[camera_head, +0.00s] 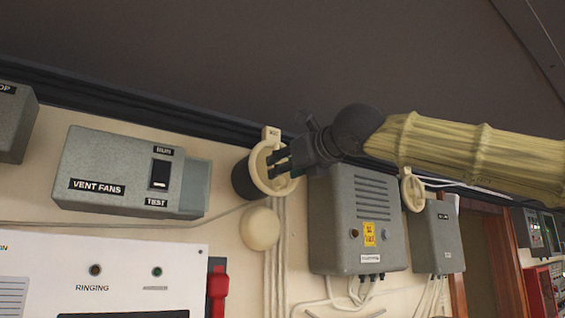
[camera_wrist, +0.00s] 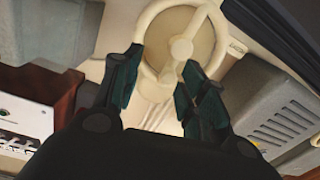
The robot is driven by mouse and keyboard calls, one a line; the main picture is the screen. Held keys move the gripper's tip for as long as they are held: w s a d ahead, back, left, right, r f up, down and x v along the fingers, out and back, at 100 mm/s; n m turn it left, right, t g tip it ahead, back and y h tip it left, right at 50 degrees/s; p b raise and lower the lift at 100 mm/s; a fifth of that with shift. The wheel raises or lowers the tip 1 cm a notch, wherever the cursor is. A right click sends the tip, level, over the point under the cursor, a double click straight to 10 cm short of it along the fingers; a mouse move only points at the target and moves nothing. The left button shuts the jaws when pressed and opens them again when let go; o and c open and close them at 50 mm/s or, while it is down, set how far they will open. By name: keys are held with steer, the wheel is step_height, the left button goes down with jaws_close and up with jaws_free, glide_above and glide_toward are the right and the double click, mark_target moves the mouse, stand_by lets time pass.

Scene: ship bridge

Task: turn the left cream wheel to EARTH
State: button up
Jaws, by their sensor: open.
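The left cream wheel (camera_head: 254,172) is mounted on the wall under the dark ceiling trim, with a small labelled tab (camera_head: 271,133) above it; I cannot read its lettering. My gripper (camera_head: 272,164) is at the wheel from the right, open, its dark fingers in front of the ring. In the wrist view the wheel (camera_wrist: 181,47) shows its hub, a spoke and the round rim. There my gripper (camera_wrist: 162,62) has one finger on each side of the wheel's lower part, and the right finger hides some of the rim. I cannot tell whether the fingers touch it.
A second, smaller cream wheel (camera_head: 406,190) is further right. A grey louvred box (camera_head: 336,235) hangs just right of and below the left wheel. A grey VENT FANS box (camera_head: 95,160) is to the left, and a round cream cap (camera_head: 260,229) lies below.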

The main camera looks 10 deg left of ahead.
mark_target(283, 180)
steer(key=w, duration=0.1)
steer(key=w+a, duration=0.1)
steer(key=w+f, duration=0.1)
steer(key=w, duration=0.1)
steer(key=shift+a+f, duration=0.1)
steer(key=shift+a, duration=0.1)
steer(key=shift+s, duration=0.2)
steer(key=shift+c, duration=1)
steer(key=shift+w+d+f, duration=0.25)
steer(key=shift+w+d, duration=0.15)
steer(key=shift+w, duration=0.3)
steer(key=c, duration=0.7)
steer(key=shift+s+r, duration=0.1)
steer(key=shift+s, duration=0.3)
jaws_close()
jaws_free()
steer(key=shift+w, duration=0.1)
